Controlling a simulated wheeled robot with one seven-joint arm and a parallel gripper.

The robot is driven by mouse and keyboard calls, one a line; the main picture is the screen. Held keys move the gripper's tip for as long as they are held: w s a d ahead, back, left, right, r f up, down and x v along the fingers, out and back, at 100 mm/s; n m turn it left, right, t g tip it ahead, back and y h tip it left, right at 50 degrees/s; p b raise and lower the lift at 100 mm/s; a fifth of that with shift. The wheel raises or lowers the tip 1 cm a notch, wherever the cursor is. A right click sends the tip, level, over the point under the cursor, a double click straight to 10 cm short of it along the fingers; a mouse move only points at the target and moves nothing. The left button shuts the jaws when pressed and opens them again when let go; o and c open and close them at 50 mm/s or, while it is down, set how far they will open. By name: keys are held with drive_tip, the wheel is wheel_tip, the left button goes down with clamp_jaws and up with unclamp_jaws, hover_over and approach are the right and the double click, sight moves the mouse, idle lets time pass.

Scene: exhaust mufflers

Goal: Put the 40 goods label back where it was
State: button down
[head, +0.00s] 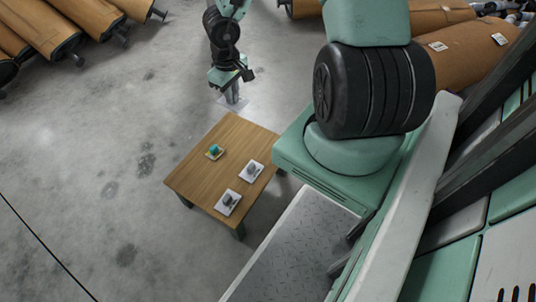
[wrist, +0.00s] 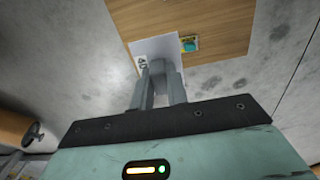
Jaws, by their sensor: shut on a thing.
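The 40 goods label (wrist: 152,47) is a white card with a black "40" near its left edge in the wrist view. My gripper (wrist: 160,72) is shut on it and holds it by the near part. In the head view, my gripper (head: 232,96) hangs just beyond the far edge of the small wooden table (head: 195,170), and the label is only a faint pale patch against the floor there. In the wrist view, the table's wooden top (wrist: 220,22) shows behind the label.
On the table are a teal piece on a small yellowish base (head: 214,152) and two white cards with grey pieces, one at the right (head: 252,171) and one nearer (head: 228,202). Large brown mufflers (head: 45,28) lie at the back left. The floor left of the table is clear.

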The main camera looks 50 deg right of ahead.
drive_tip(key=b, duration=0.9)
hover_over(270, 145)
wheel_tip(270, 145, down, 14)
wheel_tip(270, 145, down, 10)
drive_tip(key=b, duration=1.1)
drive_tip(key=shift+d+f, duration=0.1)
drive_tip(key=shift+f, duration=0.05)
drive_tip(key=shift+n, duration=0.3)
drive_tip(key=c, duration=1.4)
unclamp_jaws()
